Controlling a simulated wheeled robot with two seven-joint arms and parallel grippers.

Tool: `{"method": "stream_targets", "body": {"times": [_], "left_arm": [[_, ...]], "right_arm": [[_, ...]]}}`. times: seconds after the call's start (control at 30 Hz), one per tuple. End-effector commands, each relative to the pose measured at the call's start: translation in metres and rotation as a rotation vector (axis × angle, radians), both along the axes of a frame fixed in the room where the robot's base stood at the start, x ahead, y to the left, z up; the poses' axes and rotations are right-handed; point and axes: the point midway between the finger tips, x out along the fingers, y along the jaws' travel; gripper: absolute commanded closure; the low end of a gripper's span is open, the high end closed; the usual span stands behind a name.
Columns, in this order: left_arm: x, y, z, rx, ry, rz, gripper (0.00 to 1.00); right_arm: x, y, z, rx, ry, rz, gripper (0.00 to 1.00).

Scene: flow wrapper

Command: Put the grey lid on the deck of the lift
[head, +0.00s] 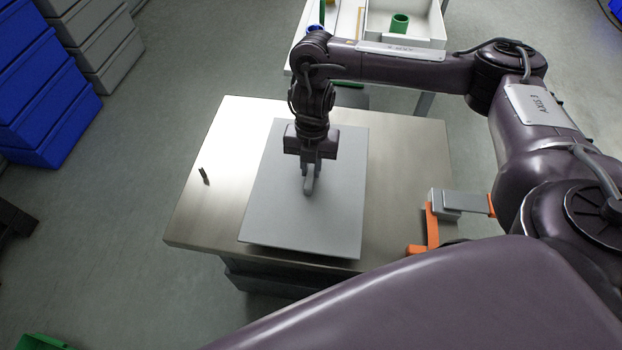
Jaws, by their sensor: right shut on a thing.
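The grey lid (275,215) is a flat, light grey rectangular plate. It is over the metal deck of the lift (415,175), roughly level and slightly turned, with its near edge close to the deck's front edge. I cannot tell whether it rests on the deck or hangs just above it. My right gripper (309,188) points down at the middle of the lid and is shut on its handle, which the fingers partly hide. My left gripper is out of view.
A small dark peg (204,176) is on the deck's left side. An orange and grey fixture (433,228) is at its right edge. Blue bins (50,90) are stacked at far left.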

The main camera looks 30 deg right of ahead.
Motion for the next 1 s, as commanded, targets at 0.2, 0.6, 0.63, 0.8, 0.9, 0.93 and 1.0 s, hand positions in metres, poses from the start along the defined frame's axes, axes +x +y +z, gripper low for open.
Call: {"method": "stream_targets", "body": {"times": [0.2, 0.6, 0.63, 0.8, 0.9, 0.93, 1.0], "left_arm": [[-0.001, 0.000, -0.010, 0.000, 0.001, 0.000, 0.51], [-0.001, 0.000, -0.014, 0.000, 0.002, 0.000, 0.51], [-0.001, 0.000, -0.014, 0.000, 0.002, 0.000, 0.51], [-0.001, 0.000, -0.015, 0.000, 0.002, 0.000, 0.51], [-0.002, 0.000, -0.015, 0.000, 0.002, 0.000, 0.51], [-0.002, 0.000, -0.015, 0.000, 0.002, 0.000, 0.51], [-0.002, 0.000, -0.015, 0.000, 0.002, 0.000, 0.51]], "right_arm": [[-0.001, 0.001, -0.025, 0.002, 0.003, -0.001, 1.00], [0.000, 0.000, -0.042, 0.000, -0.001, 0.000, 1.00], [0.000, 0.000, -0.042, 0.000, -0.001, 0.000, 1.00], [0.000, 0.000, -0.044, 0.000, 0.000, -0.001, 0.75], [0.000, 0.000, -0.044, 0.000, 0.000, -0.001, 0.62], [0.000, 0.000, -0.044, 0.000, 0.000, -0.001, 0.62], [0.000, 0.000, -0.044, 0.000, 0.000, -0.001, 0.62]]}}
